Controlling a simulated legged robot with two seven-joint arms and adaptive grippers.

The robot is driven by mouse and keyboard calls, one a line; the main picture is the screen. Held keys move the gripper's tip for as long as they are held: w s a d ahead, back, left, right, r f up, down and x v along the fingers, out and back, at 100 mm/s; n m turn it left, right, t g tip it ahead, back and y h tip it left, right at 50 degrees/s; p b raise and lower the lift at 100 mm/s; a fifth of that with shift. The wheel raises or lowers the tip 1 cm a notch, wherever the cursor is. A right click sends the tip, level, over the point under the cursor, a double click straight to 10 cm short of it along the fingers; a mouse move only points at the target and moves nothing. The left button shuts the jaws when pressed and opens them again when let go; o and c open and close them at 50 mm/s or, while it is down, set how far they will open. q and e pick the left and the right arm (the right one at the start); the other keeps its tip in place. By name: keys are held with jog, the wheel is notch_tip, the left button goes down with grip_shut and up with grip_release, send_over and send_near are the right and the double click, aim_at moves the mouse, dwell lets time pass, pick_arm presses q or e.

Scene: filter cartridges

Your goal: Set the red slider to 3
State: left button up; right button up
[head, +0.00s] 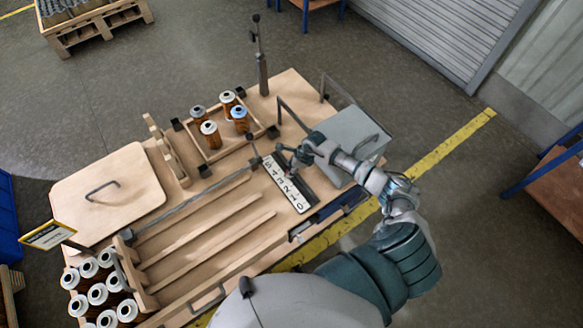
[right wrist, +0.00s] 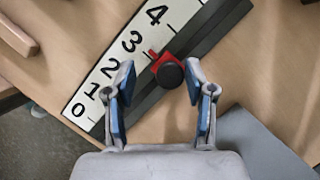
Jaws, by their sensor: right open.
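The red slider (right wrist: 169,71) with its round black knob sits on a dark rail beside a white number scale (right wrist: 103,78). Its red pointer lies about level with the 3. The scale also shows in the head view (head: 287,185), where the slider is too small or hidden by the gripper. My right gripper (right wrist: 161,72) is open, with its blue-padded fingers either side of the knob and a gap on both sides. In the head view my right gripper (head: 298,160) is over the rail at the scale's upper end. My left gripper is not in view.
A grey box (head: 350,138) stands right of the scale, under the right arm. A wooden tray (head: 211,155) holds several cartridges. More white-topped cartridges (head: 98,294) stand at lower left. A lid with a handle (head: 108,190) lies at left. Thin posts rise at the back.

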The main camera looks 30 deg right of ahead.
jog(key=shift+d+r, duration=0.3)
jog(key=shift+r, duration=0.05)
jog(key=v, duration=1.1)
jog(key=shift+a, duration=0.35)
jog(key=shift+d, duration=0.1)
